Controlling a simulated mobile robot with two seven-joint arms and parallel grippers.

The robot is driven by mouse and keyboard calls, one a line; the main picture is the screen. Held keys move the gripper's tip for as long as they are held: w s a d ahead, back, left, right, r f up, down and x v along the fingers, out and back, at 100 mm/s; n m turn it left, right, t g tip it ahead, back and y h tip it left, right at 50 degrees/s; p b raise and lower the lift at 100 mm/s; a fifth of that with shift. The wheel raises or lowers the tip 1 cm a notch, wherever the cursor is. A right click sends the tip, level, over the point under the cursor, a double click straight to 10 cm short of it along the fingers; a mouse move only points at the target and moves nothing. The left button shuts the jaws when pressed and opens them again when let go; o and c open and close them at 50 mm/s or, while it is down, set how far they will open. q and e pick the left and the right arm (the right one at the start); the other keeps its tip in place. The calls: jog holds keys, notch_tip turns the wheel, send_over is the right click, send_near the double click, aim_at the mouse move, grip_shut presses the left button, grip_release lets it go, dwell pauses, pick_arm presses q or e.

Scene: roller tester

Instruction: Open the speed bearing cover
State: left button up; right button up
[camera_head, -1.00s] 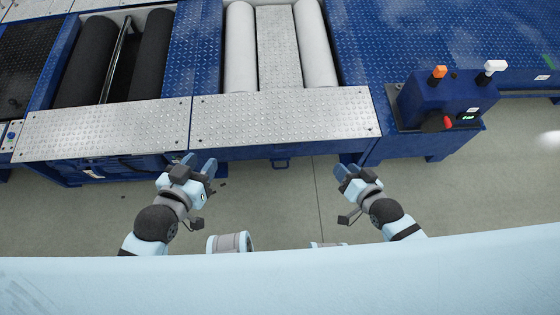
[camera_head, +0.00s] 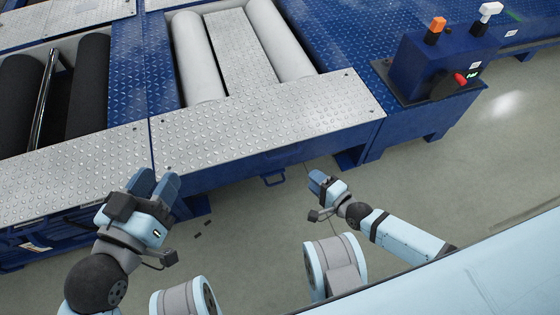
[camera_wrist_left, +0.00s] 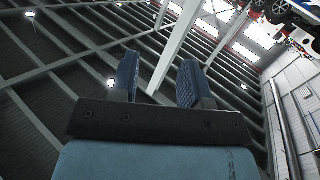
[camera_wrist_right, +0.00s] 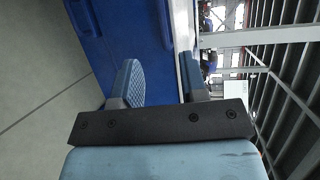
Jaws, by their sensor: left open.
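A silver tread-plate panel (camera_head: 270,120) covers the front of the tester's right section. A small blue handle (camera_head: 273,178) shows on the blue front face below it. I cannot tell which part is the speed bearing cover. My left gripper (camera_head: 156,184) is in front of the machine, left of the handle; its fingers stand apart in the left wrist view (camera_wrist_left: 158,78). My right gripper (camera_head: 320,182) is in front of the machine, right of the handle; its fingers stand apart and empty in the right wrist view (camera_wrist_right: 164,82).
White rollers (camera_head: 199,58) and black rollers (camera_head: 88,82) lie behind the front panels. The grey floor (camera_head: 480,150) is clear at the right.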

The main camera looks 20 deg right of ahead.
jog(key=b+x, duration=0.5)
jog(key=x, duration=0.8)
pick_arm(q)
jog(key=m, duration=0.1)
jog(key=w+a+m+t, duration=0.1)
jog(key=w+m+t, duration=0.1)
jog(key=shift+w+a+r+m+h, duration=0.2)
jog(key=shift+a+r+m+h, duration=0.1)
jog(key=shift+r+h, duration=0.1)
pick_arm(e)
jog(key=shift+w, duration=0.1)
grip_shut()
